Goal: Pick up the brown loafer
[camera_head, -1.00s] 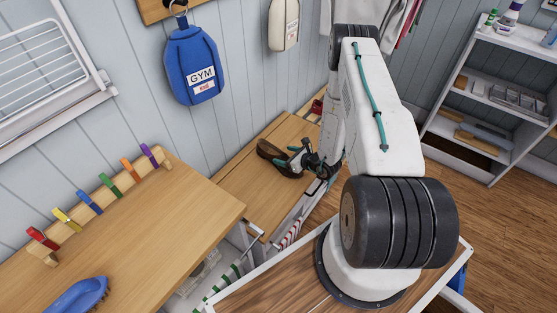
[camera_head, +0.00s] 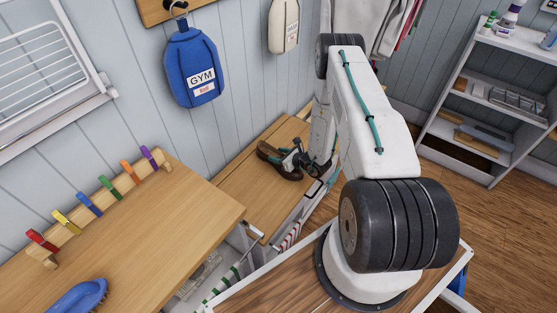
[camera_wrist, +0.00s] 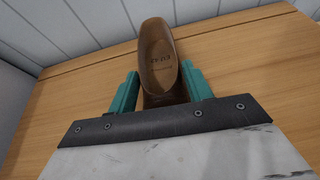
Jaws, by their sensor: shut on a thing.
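The brown loafer (camera_head: 270,155) lies on the low wooden bench (camera_head: 243,187) by the wall. In the wrist view the loafer (camera_wrist: 158,60) points away from me, with its inside and sole lettering showing. My gripper (camera_head: 290,162) is at the loafer's near end. In the wrist view its two teal fingers (camera_wrist: 160,92) stand on either side of the loafer and are shut on it. The loafer's lower part is hidden behind the gripper's dark edge. I cannot tell whether it touches the bench.
A higher wooden top (camera_head: 140,235) with coloured pegs (camera_head: 88,203) and a blue brush (camera_head: 77,297) stands at the left. A blue gym bag (camera_head: 192,68) hangs on the wall above the bench. A white shelf unit (camera_head: 480,110) stands at the right.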

